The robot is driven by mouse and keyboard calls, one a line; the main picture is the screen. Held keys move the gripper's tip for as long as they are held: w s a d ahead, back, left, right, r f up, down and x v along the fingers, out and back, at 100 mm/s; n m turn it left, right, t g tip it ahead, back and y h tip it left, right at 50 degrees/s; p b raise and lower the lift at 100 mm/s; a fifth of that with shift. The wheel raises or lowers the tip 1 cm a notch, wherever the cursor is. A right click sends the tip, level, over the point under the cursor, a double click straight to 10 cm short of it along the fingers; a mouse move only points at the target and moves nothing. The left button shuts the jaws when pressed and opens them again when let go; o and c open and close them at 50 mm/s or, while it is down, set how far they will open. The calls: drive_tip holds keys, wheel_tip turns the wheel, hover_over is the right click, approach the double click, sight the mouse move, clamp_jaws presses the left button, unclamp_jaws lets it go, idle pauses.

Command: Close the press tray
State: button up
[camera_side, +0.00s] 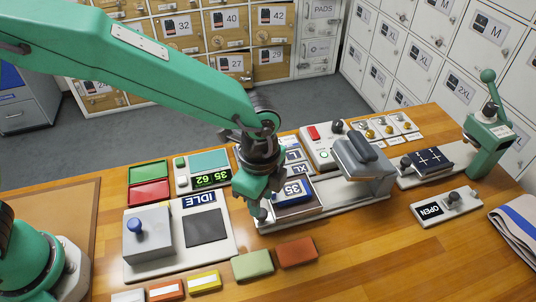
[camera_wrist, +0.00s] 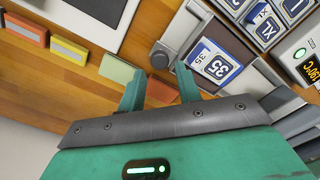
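The grey press (camera_side: 365,165) stands right of my gripper in the side view. Its tray (camera_side: 298,211) is out to the left, clear of the press head, with a blue-and-white "35" patch (camera_side: 292,192) lying on it. The patch also shows in the wrist view (camera_wrist: 213,66). A grey knob (camera_wrist: 160,56) stands at the tray's outer end. My gripper (camera_side: 263,203) is low over that end. In the wrist view its fingers (camera_wrist: 160,69) are apart and empty, with the knob just ahead of the gap between the tips. I cannot tell whether a finger touches it.
A green lever press (camera_side: 488,135) with a dark plate (camera_side: 432,160) and an "OPEN" sign (camera_side: 432,210) stand at the right. An "IDLE" panel (camera_side: 205,228) is at the left. Green (camera_side: 252,264) and brown blocks (camera_side: 297,251) lie in front of the tray.

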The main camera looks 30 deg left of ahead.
sight(262, 211)
drive_tip(key=shift+f, duration=1.9)
clamp_jaws()
